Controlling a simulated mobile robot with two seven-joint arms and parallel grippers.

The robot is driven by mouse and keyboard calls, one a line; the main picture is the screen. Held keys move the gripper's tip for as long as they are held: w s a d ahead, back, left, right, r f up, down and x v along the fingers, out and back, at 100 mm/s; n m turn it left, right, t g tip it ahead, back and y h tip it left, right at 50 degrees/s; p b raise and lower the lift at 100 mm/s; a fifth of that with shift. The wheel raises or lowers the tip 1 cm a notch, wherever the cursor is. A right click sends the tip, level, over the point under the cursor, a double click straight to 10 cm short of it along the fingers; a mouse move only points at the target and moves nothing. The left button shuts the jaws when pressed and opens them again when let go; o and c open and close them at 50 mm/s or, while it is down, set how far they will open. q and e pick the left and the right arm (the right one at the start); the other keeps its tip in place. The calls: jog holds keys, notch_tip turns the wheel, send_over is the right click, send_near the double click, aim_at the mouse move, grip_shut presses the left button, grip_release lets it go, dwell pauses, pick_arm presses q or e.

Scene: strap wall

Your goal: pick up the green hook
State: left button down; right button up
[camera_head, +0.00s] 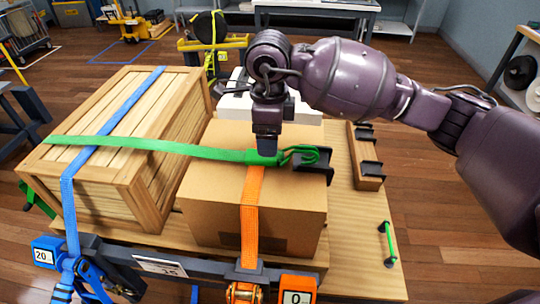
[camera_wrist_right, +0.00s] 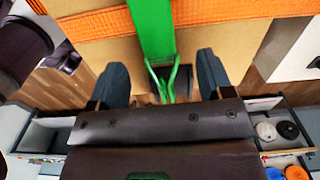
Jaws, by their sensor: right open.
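The green hook (camera_head: 302,154) is a bent green wire end on a flat green strap (camera_head: 150,147). It lies on top of the cardboard box (camera_head: 222,185), near its right edge and beside a dark block. My right gripper (camera_head: 265,150) points down over the strap end, just left of the hook. In the right wrist view the gripper (camera_wrist_right: 164,78) is open, with the hook's green wire prongs (camera_wrist_right: 163,82) showing between its two fingers. I cannot tell whether the fingers touch it. My left gripper is not in view.
An orange strap (camera_head: 251,215) runs down the box's front. A wooden crate (camera_head: 115,150) with a blue strap stands to the left. A dark block (camera_head: 314,170) sits at the box's right edge. A wooden rail with black brackets (camera_head: 368,165) stands on the pallet at right.

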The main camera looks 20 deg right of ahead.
jog(key=f, duration=0.4)
jog(key=shift+s+d+b, duration=0.15)
jog(key=shift+s+b, duration=0.05)
jog(key=shift+b, duration=0.15)
jog(key=shift+f, duration=0.55)
jog(key=shift+r, duration=0.1)
jog(key=c, duration=1.1)
jog(key=shift+r, duration=0.45)
notch_tip(320, 180, up, 19)
jog(key=p, duration=0.2)
jog(key=shift+r+p, duration=0.1)
jog(key=shift+p, duration=0.25)
